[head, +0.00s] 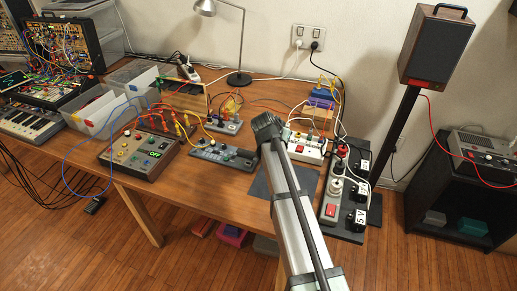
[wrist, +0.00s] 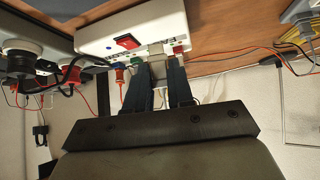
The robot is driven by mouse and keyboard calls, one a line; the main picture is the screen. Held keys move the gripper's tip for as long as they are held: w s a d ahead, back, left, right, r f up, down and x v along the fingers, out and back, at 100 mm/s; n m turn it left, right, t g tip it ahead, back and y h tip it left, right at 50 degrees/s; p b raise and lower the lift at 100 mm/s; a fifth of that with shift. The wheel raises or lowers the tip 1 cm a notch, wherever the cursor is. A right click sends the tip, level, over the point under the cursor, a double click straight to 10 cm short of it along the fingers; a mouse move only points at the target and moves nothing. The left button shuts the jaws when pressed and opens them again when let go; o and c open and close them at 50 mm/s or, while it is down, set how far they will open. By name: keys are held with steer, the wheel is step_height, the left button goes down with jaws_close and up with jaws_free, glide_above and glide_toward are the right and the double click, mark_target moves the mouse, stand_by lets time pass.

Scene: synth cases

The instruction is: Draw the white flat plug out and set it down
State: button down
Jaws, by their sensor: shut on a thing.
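The white flat plug (wrist: 157,49) shows in the wrist view as a pale block between my fingertips, against the face of a white socket strip (wrist: 100,38) with a red switch. My gripper (wrist: 160,63) is shut on it. I cannot tell how deep its pins sit. In the head view the white strip (head: 306,152) lies on the table beside the end of my arm. My gripper (head: 268,126) shows there only as a dark end; its fingertips and the plug are hidden.
Red and green plugs (wrist: 118,72) sit close beside my fingers. A dark strip (head: 331,209) with several plugs and adapters stands right of my arm. A dark grey mat (head: 260,184) lies bare in front of the white strip. Loose cables cross the table behind.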

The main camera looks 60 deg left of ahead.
steer(key=w+m+h, duration=0.1)
steer(key=w, duration=0.2)
steer(key=w+r+m+g+h, duration=0.1)
steer(key=w, duration=0.2)
steer(key=w+d+m+h, duration=0.1)
steer(key=w, duration=0.2)
steer(key=shift+w+r+m, duration=0.15)
steer(key=shift+w+m, duration=0.05)
steer(key=shift+m, duration=0.1)
steer(key=s+d+f+m+g+h, duration=0.1)
steer(key=s+d+f+g, duration=0.1)
steer(key=s, duration=0.3)
steer(key=s+d+f+m+g, duration=0.2)
steer(key=s+d+g, duration=0.1)
steer(key=s, duration=0.3)
steer(key=shift+f+g+h, duration=0.4)
steer(key=shift+g, duration=0.1)
steer(key=shift+f, duration=0.1)
steer(key=shift+f, duration=2.85)
